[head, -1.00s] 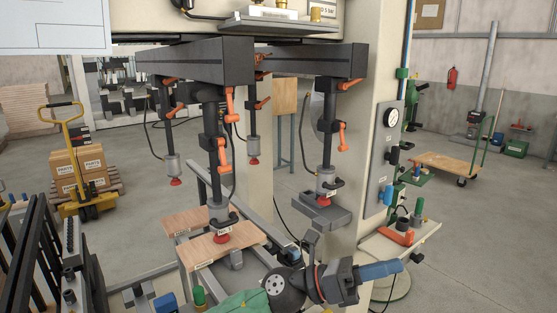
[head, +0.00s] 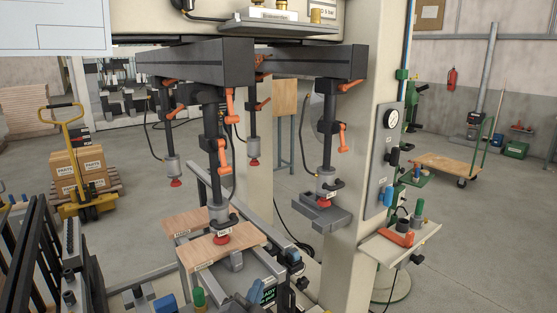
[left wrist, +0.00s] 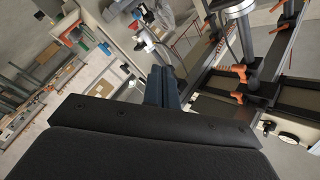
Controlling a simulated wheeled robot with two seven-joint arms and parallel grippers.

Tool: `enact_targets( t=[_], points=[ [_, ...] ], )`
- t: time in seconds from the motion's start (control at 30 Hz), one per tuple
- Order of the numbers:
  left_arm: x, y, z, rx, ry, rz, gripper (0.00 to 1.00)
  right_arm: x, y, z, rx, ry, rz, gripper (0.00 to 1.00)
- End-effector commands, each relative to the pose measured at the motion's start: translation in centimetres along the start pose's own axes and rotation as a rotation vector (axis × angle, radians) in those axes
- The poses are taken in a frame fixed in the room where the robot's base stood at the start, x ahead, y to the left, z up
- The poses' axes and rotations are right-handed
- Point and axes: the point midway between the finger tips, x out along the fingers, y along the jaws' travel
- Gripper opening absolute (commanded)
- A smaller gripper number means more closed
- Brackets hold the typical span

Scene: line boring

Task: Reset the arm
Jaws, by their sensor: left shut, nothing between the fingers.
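My left gripper (left wrist: 162,88) shows in the left wrist view as blue-grey fingers beyond the dark wrist housing. The fingers are together with nothing between them. In the head view only a small blue-grey part of what seems to be my left gripper (head: 256,290) shows at the bottom edge, below the front wooden board. Most of the left arm is out of that picture. My right gripper is in neither view.
A press frame with dark beams (head: 205,62) and clamps with orange levers stands ahead. A wooden board (head: 200,252) lies under the front clamp. A side shelf (head: 425,236) holds small tools.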

Motion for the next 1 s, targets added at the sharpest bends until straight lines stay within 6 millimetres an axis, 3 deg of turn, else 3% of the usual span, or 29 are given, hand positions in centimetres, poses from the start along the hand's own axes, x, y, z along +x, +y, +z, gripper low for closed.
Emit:
enact_targets(
  t=[0.03, 0.2, 0.37, 0.5, 0.7, 1.0],
  points=[
    [-1.1, 0.8, 2.3, -0.051, -0.077, 0.031, 0.00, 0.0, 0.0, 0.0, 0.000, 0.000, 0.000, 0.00],
    [-5.2, 3.3, 9.2, -0.217, -0.330, 0.129, 0.00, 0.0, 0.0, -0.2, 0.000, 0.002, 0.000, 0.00],
    [-10.7, 6.0, 14.9, -0.361, -0.572, 0.221, 0.00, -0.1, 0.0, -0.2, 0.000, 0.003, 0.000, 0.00],
    [-16.3, 8.3, 18.9, -0.477, -0.781, 0.296, 0.00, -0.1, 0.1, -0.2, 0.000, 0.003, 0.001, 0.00],
    [-22.6, 10.3, 21.9, -0.583, -0.987, 0.369, 0.00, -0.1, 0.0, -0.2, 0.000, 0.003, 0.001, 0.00],
    [-28.7, 11.8, 23.7, -0.670, -1.175, 0.431, 0.00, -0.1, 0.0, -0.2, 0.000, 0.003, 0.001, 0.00]
  ],
)
